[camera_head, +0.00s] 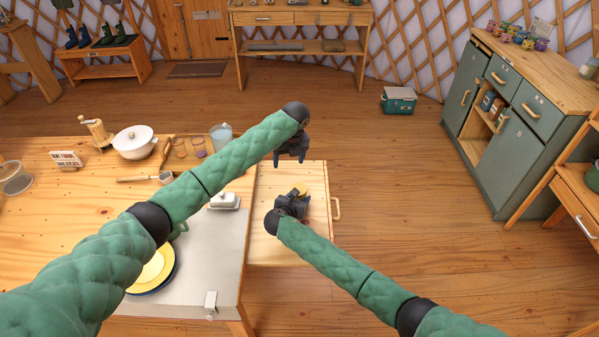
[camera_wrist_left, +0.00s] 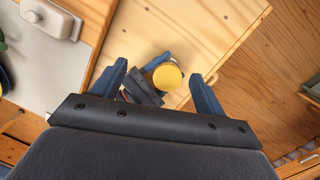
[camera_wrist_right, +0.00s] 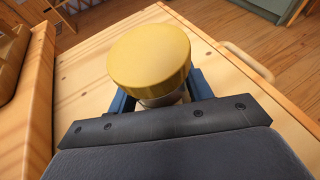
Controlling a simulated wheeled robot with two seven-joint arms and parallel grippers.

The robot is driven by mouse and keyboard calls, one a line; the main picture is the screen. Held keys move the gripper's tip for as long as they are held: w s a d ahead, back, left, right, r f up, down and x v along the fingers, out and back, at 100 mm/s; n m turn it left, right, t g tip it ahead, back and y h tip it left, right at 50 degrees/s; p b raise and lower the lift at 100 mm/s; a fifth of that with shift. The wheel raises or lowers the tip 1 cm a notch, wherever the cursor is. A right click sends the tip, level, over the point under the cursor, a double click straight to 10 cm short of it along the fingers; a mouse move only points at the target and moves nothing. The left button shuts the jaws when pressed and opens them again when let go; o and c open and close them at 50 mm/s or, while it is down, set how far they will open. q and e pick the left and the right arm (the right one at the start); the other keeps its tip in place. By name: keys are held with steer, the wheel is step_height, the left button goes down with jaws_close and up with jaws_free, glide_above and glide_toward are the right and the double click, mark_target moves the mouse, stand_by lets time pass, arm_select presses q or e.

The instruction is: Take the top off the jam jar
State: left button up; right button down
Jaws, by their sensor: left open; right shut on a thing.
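The jam jar shows a yellow lid (camera_wrist_right: 150,62) on top in the right wrist view, with a strip of the jar (camera_wrist_right: 165,98) below it. The lid also shows in the left wrist view (camera_wrist_left: 167,76) and in the head view (camera_head: 300,189). The lid sits on the jar, which stands upright over the pale wooden surface. My right gripper (camera_head: 292,203) is shut on the jar below the lid. My left gripper (camera_head: 291,155) is open and empty, above the jar and apart from it. In the left wrist view the lid lies between its fingers (camera_wrist_left: 162,88). Most of the jar body is hidden.
Floor to the right is free.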

mark_target(301, 189)
arm_select(q)
steer(key=s+d+f+m, duration=0.1)
steer(key=s+d+f+m+g+h, duration=0.1)
steer(key=s+d, duration=0.1)
steer(key=shift+s+d+f+m, duration=0.1)
steer(key=shift+s+f+m, duration=0.2)
steer(key=shift+m, duration=0.1)
steer(key=shift+d+m, duration=0.25)
steer(key=shift+m, duration=0.15)
steer(key=shift+w+f, duration=0.1)
steer(key=shift+f, duration=3.9)
steer(key=c, duration=1)
steer(key=n, duration=0.3)
steer(key=shift+d, duration=0.15)
steer(key=n, duration=0.3)
steer(key=shift+r+n+h, duration=0.1)
steer(key=shift+n+h, duration=0.2)
